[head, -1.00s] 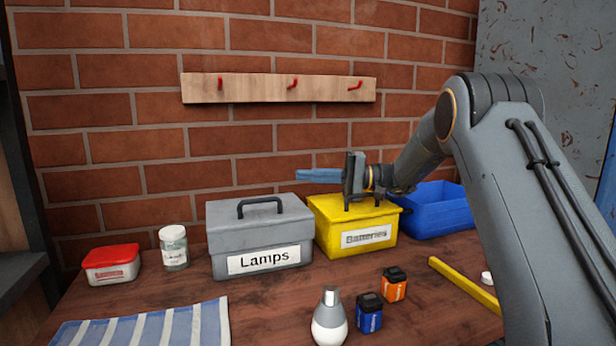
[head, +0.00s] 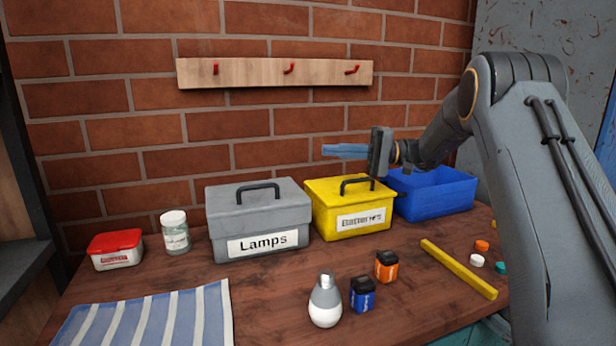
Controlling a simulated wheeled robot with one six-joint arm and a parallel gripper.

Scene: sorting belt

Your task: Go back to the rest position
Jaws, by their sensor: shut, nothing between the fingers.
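My gripper (head: 345,151) is in the air above and behind the handle of the yellow box, in front of the brick wall. Its blue fingers point left and are shut with nothing between them. My arm comes in from the right side of the picture. The yellow box (head: 328,214) stands closed on the table below my gripper, its label hard to read. The grey box (head: 230,215) labelled "Lamps" stands closed to its left. The open blue bin (head: 440,202) stands to its right.
A light bulb (head: 325,303), a blue battery (head: 363,295) and an orange battery (head: 387,266) stand at the front. A yellow bar (head: 458,268) and several caps lie on the right. A red-lidded tub (head: 116,250), a jar (head: 175,233) and a striped cloth (head: 150,318) are on the left.

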